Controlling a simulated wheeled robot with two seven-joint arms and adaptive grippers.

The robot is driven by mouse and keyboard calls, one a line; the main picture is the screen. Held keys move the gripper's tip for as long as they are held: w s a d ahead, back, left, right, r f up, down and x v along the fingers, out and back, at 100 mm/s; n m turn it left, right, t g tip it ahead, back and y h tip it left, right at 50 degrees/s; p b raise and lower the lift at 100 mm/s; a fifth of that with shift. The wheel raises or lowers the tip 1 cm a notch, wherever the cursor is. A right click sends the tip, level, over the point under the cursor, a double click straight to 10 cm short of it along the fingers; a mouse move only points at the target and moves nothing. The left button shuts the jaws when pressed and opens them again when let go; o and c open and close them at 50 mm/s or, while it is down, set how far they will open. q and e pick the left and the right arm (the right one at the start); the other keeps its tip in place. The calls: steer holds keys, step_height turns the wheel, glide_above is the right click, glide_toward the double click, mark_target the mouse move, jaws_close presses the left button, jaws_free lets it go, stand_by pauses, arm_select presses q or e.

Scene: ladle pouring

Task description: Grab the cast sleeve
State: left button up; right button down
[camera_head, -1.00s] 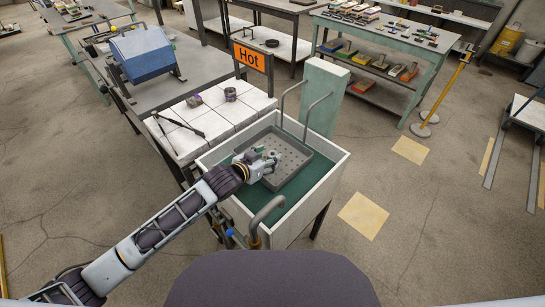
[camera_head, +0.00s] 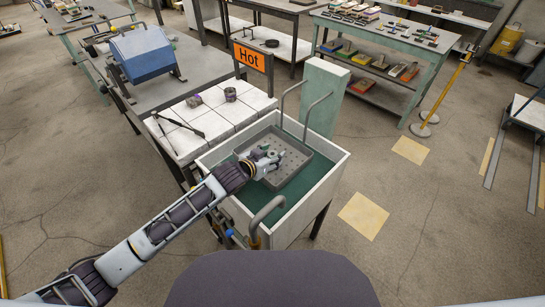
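Two small dark, ring-like pieces stand on the white tiled table top: one at the left (camera_head: 194,100) and a rounder one at the right (camera_head: 230,94). Either could be the cast sleeve; I cannot tell which from here. My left gripper (camera_head: 270,160) is over the grey perforated tray (camera_head: 292,160) inside the white-walled tank (camera_head: 318,196), well apart from both pieces. Its fingers are small and overlap the tray, so I cannot tell whether they are open or hold anything. My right gripper is not in view.
Long dark tongs (camera_head: 180,124) lie on the tiled table. An orange "Hot" sign (camera_head: 249,57) stands behind it.

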arm_select(q)
steer(key=c, duration=0.7)
steer(key=shift+r, duration=0.1)
steer(key=shift+c, duration=0.4)
step_height(320, 180, up, 8)
steer(key=shift+p, duration=0.35)
steer(key=shift+r, duration=0.95)
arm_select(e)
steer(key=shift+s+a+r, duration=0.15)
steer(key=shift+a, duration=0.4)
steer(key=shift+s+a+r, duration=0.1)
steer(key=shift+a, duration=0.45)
